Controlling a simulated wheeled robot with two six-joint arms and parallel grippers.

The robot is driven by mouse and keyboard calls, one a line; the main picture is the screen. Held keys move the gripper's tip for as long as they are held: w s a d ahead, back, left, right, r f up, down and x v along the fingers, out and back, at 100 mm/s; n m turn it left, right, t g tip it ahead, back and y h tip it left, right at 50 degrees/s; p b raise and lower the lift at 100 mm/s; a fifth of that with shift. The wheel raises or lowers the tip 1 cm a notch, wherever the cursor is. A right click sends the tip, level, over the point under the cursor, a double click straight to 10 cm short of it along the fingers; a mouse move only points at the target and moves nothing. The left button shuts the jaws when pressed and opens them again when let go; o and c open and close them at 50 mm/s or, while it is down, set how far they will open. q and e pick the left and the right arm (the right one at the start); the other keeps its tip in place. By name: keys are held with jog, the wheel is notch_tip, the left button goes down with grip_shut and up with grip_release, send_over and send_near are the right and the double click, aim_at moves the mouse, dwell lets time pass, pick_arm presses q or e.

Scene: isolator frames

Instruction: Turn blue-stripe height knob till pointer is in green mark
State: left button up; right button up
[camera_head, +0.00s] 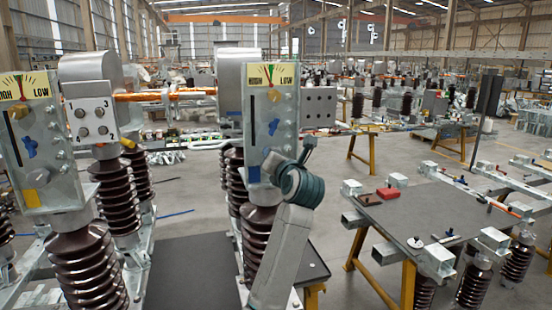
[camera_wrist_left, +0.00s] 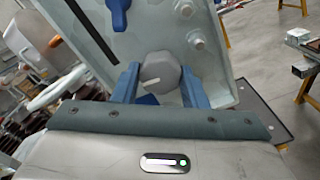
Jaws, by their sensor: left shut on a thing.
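The right-hand panel (camera_head: 258,115) carries a blue stripe (camera_head: 253,175) low on its front. At its top is a yellow HIGH–LOW gauge (camera_head: 271,76). The pointer appears near the middle, by the green mark, but is too small to read exactly. In the left wrist view a grey faceted knob (camera_wrist_left: 160,72) with a pale mark sits low on the panel face. The blue fingers of my left gripper (camera_wrist_left: 160,88) are on either side, shut on it. In the head view my wrist hides the knob. My right gripper is not in view.
A similar panel (camera_head: 22,120) with a yellow stripe (camera_head: 38,178) and its own gauge (camera_head: 25,85) stands at the left. A blue handle (camera_head: 274,127) and bolts project from the right-hand panel. Ribbed brown insulators (camera_head: 88,265) stand below. A dark table (camera_head: 430,215) is at the right.

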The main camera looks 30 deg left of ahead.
pick_arm(q)
jog(key=m, duration=1.1)
jog(key=shift+m, duration=0.4)
dwell(0.3)
jog(key=o, duration=1)
jog(key=shift+d, duration=0.1)
jog(key=shift+b+v, duration=2.65)
jog(key=shift+v, duration=2.7)
